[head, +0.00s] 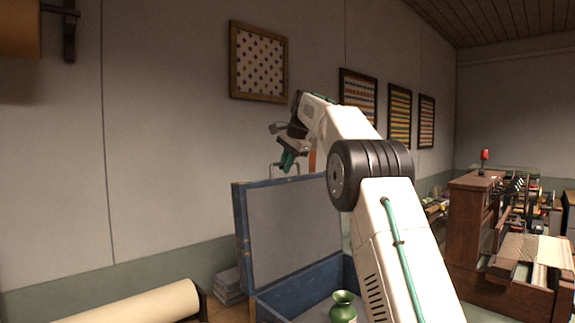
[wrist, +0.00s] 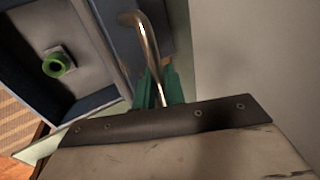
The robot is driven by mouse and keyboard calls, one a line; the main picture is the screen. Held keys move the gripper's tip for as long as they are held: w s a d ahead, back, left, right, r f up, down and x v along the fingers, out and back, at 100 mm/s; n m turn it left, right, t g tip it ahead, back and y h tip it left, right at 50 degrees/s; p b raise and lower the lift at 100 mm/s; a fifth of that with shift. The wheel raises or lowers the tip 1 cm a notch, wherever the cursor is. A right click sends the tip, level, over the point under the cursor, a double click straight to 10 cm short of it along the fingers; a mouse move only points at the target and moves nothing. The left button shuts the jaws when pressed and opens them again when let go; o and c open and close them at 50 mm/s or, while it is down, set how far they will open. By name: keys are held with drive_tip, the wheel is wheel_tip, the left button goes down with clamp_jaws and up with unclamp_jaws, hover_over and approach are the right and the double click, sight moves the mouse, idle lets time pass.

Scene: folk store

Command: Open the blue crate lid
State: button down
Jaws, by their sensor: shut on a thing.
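The blue crate (head: 262,299) stands low in the middle of the head view, partly hidden by my arm. Its lid (head: 290,228) stands raised, near upright, with a grey inner face and a blue frame. A metal handle sits on the lid's top edge; in the wrist view the handle (wrist: 148,48) runs between the green fingertips. My gripper (head: 288,160) is shut on this handle at the top of the lid; it also shows in the wrist view (wrist: 157,88). A green vase (head: 343,306) stands inside the crate, and its round mouth shows in the wrist view (wrist: 58,65).
A cream roll (head: 150,303) lies at the lower left, near stacked grey items (head: 229,284). Framed panels (head: 258,61) hang on the wall behind. A wooden loom-like machine (head: 475,235) stands at the right.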

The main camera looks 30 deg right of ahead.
drive_tip(key=c, duration=1.6)
unclamp_jaws()
drive_tip(key=shift+r, duration=0.1)
drive_tip(key=v, duration=0.7)
drive_tip(key=shift+s+r, duration=0.15)
drive_tip(key=shift+r, duration=0.15)
